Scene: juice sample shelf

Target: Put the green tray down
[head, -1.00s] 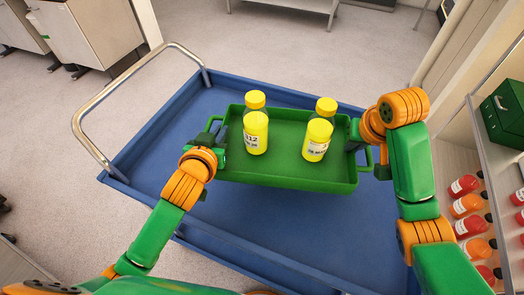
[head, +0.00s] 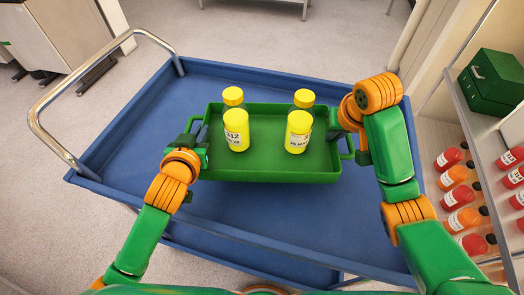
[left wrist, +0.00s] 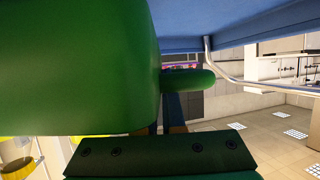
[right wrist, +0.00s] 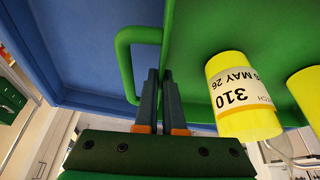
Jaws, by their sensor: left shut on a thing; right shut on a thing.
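The green tray (head: 268,176) is level over the blue cart's top (head: 330,225). I cannot tell whether its underside touches the cart. Two yellow bottles stand upright in it, a left one (head: 236,131) and a right one (head: 299,132). My left gripper (head: 200,150) is shut on the tray's left handle; the left wrist view shows the green handle (left wrist: 190,80) beside the tray wall. My right gripper (head: 345,148) is shut on the right handle, which shows as a loop in the right wrist view (right wrist: 124,62). A bottle labelled 310 (right wrist: 238,95) is near it there.
The cart has a raised blue rim and a metal push handle (head: 42,128) at the left. A shelf at the right holds several red and orange bottles (head: 455,197) and a dark green box (head: 490,82). Bare cart surface lies around the tray, on the left and in front.

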